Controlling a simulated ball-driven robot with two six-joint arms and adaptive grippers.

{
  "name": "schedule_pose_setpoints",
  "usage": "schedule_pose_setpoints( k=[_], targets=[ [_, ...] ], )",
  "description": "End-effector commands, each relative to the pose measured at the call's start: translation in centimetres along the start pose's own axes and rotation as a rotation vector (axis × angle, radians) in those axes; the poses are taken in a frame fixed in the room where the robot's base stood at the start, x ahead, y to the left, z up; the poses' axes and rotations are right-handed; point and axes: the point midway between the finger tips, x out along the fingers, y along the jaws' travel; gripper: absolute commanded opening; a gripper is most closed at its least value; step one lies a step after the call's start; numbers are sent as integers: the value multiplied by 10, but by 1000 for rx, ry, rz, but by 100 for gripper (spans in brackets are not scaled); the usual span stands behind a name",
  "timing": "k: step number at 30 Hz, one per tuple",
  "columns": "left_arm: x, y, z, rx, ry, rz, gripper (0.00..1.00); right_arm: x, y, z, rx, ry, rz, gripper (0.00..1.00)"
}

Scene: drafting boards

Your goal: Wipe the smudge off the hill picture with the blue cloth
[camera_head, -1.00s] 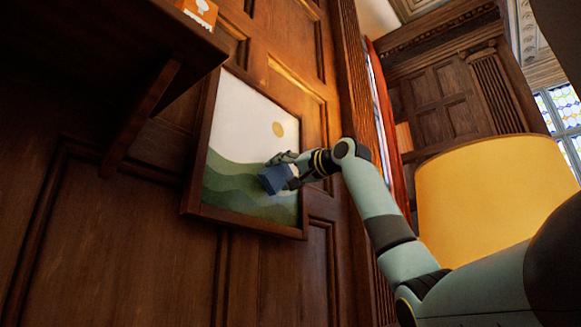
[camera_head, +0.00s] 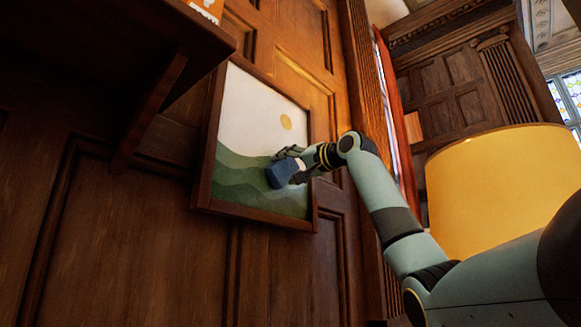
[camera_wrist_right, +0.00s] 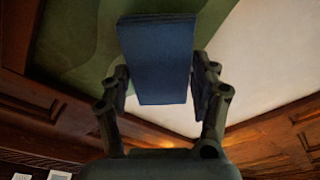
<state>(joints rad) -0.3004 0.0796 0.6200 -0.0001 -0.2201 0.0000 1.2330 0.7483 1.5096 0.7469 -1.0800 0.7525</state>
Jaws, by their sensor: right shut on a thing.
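The hill picture (camera_head: 240,180) hangs on the wood-panelled wall in a dark frame, with green hills, a pale sky and a yellow sun. My right gripper (camera_head: 290,166) is in front of its right part and is shut on the blue cloth (camera_head: 279,174). In the right wrist view the folded blue cloth (camera_wrist_right: 158,60) is between the two fingers (camera_wrist_right: 160,85), with the green and white of the picture (camera_wrist_right: 75,40) behind it. I cannot tell if the cloth touches the picture. No smudge is visible; the cloth and gripper cover part of the picture. My left gripper is not in view.
A dark wooden shelf (camera_head: 110,60) with a bracket juts out at the upper left, with an orange and white item (camera_head: 207,8) on it. A large yellow lampshade (camera_head: 495,185) stands at the right, close to my right arm. The wall below the picture is clear.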

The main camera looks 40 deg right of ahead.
Motion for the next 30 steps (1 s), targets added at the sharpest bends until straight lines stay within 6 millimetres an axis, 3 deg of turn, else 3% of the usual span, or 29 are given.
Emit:
schedule_pose_setpoints(
  k=[23,30],
  targets=[
    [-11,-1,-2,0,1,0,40,14,0,2,0,0,1,37],
    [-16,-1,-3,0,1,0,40,15,12,-10,0,1,3,37]
  ],
)
